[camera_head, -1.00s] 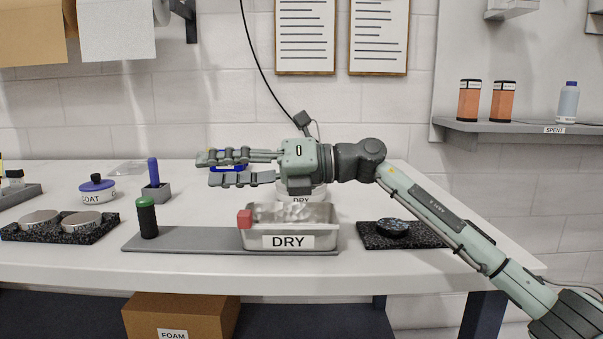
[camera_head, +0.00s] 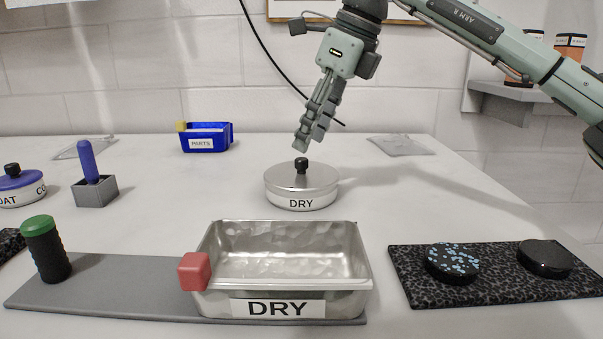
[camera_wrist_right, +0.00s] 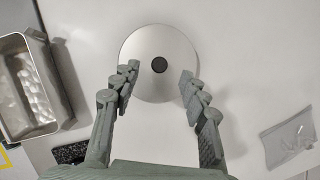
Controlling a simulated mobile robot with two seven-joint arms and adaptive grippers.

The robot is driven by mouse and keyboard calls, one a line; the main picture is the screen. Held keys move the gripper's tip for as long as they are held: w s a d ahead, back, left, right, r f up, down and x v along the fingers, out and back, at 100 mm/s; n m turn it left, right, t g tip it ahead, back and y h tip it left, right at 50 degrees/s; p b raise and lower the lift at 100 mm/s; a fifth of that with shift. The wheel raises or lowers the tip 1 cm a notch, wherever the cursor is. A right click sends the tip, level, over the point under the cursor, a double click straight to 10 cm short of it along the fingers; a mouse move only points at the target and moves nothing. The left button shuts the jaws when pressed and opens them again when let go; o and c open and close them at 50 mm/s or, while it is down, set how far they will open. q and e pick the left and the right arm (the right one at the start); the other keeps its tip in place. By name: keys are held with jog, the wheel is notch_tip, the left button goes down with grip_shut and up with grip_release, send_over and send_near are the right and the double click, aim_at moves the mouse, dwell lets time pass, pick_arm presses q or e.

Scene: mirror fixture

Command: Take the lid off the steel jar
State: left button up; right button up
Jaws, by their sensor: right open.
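The steel jar (camera_head: 302,201) is low and round, with a white label reading DRY. It stands upright on the white table behind the DRY tray. Its steel lid (camera_head: 302,177) with a black knob (camera_head: 301,164) sits on it. My right gripper (camera_head: 304,146) points down just above the knob, apart from it. In the right wrist view the lid (camera_wrist_right: 146,82) lies between and beyond the open fingers (camera_wrist_right: 158,80), with the black knob (camera_wrist_right: 159,65) near the middle of the gap. The gripper holds nothing. My left gripper is not in view.
A steel tray labelled DRY (camera_head: 276,308) stands in front on a grey mat (camera_head: 120,290), with a red block (camera_head: 194,271) at its corner. A blue PARTS bin (camera_head: 207,138) stands behind. A speckled mat (camera_head: 405,285) with two dark discs lies right. Table around the jar is clear.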

aim_at(303, 159)
jog(key=x, duration=0.4)
jog(key=shift+f, duration=0.35)
grip_shut()
